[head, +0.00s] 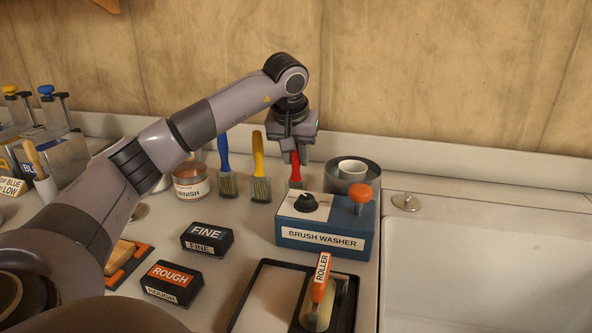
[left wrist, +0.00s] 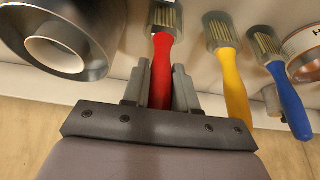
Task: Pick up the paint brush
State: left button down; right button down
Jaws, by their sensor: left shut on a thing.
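Three paint brushes stand bristles down in a row at the back of the counter: a blue one (head: 225,170), a yellow one (head: 259,168) and a red one (head: 295,172). My left gripper (head: 292,150) reaches down from above and is shut on the red brush's handle. In the left wrist view the red handle (left wrist: 162,62) lies between the two fingers (left wrist: 160,88). The yellow brush (left wrist: 232,75) and blue brush (left wrist: 285,95) are beside it, apart from the fingers. My right gripper is not in view.
The blue brush washer (head: 325,238) stands just in front of the red brush, with a round metal container (head: 370,170) behind it. A varnish tin (head: 191,183) is left of the brushes. Sanding blocks (head: 207,240), a roller tray (head: 262,297) and a sink (head: 480,270) are nearer.

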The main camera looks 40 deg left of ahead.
pick_arm(q)
jog(key=shift+r, duration=0.1)
notch_tip(320, 180, up, 20)
jog(key=p, duration=0.4)
dwell(0.3)
jog(key=c, duration=1.4)
grip_release()
grip_shut()
